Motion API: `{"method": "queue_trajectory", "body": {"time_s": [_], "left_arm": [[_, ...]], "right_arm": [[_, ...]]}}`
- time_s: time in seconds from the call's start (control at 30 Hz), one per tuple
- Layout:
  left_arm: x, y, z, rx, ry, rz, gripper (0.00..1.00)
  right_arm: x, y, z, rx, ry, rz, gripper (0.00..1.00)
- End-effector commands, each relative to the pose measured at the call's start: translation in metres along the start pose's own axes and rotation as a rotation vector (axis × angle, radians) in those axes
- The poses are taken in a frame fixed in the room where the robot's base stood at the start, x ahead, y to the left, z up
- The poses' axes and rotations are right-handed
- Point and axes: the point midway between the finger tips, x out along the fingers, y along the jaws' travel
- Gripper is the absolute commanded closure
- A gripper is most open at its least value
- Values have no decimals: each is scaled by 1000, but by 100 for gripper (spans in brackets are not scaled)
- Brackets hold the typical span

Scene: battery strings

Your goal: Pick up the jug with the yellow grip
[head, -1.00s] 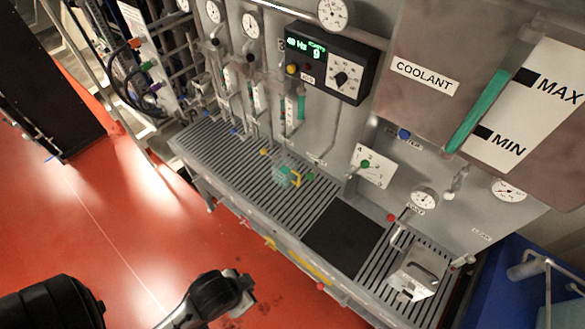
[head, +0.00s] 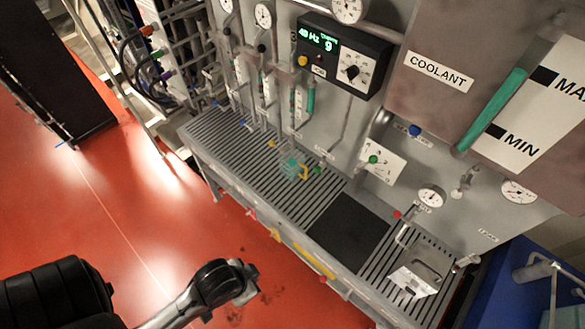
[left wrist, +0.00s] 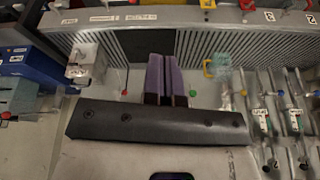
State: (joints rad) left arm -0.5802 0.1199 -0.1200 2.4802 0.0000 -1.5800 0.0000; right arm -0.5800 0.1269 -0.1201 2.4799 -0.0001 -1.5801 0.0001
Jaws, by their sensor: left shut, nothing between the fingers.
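The jug with the yellow grip (head: 291,168) is a small clear, teal-tinted vessel standing on the slatted drain shelf in the head view, its yellow grip on its right side. It also shows in the left wrist view (left wrist: 221,63), right of the fingers, with the yellow grip on its left. My left gripper (left wrist: 166,97) shows in the left wrist view as two purple fingers pressed together, empty and apart from the jug. The gripper is out of the head view, where only dark arm links show at the lower left. My right gripper is not in view.
The slatted shelf (head: 237,157) has a dark flat panel (head: 348,233) right of the jug. A metal box (head: 415,278) stands at its right end. Gauges, valves and pipes line the wall behind. A black control box (head: 339,57) hangs above. Red floor (head: 120,215) lies open in front.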

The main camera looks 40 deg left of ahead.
Motion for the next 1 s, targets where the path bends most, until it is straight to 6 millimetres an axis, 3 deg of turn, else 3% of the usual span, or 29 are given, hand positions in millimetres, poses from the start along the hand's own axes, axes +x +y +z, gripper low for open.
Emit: {"method": "queue_trajectory", "body": {"time_s": [0.23, 0.87, 1.0], "left_arm": [[0, 0, 0, 0, 0, 0, 100], [0, 0, 0, 0, 0, 0, 40], [0, 0, 0, 0, 0, 0, 39]], "right_arm": [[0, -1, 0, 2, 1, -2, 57], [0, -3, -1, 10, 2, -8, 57], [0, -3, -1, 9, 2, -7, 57]]}}
